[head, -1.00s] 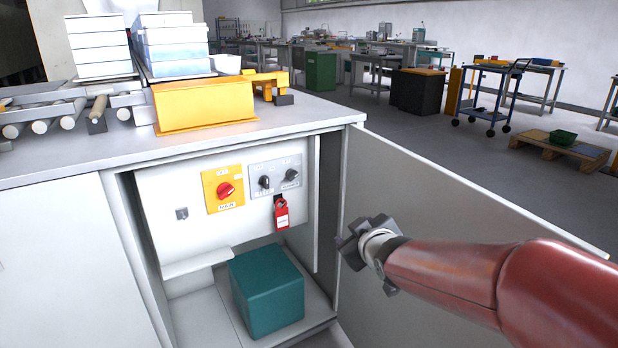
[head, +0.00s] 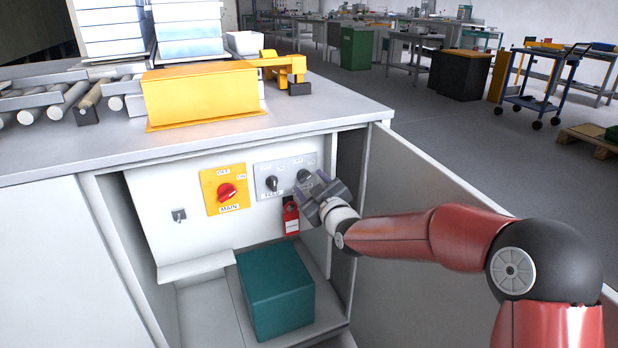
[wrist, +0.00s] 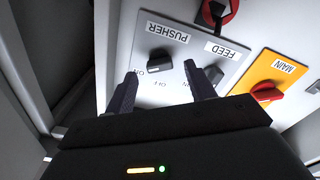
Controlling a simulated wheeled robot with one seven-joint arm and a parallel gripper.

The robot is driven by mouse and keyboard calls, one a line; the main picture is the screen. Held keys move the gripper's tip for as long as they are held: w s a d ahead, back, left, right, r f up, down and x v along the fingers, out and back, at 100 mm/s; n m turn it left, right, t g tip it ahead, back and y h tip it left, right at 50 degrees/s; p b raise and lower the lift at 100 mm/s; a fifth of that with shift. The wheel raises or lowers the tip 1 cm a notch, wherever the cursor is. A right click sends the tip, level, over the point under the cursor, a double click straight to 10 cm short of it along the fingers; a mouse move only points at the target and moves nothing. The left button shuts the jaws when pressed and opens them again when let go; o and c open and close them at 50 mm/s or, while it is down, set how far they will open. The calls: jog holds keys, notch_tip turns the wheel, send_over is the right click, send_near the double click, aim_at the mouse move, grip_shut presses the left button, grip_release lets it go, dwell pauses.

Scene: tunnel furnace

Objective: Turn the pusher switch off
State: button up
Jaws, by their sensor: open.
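The pusher switch is a black rotary knob (wrist: 159,61) on a grey plate under the label PUSHER in the wrist view, where the lettering appears upside down. ON and OFF marks are beside it; I cannot tell its setting for sure. In the head view it is the right-hand knob (head: 304,176) on the grey plate. My gripper (wrist: 161,82) is open, its fingers on either side of the pusher knob's line, with no clear contact. In the head view my gripper (head: 317,198) is just in front of the panel, close to that knob.
The feed knob (head: 272,183) is left of the pusher, partly hidden by a finger in the wrist view (wrist: 214,75). A red padlock tag (head: 291,217) hangs below. The red main switch (head: 227,191) is farther left.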

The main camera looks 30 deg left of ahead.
aim_at(304, 176)
jog(key=shift+x, duration=1.45)
jog(key=c, duration=1)
jog(key=shift+f, duration=0.1)
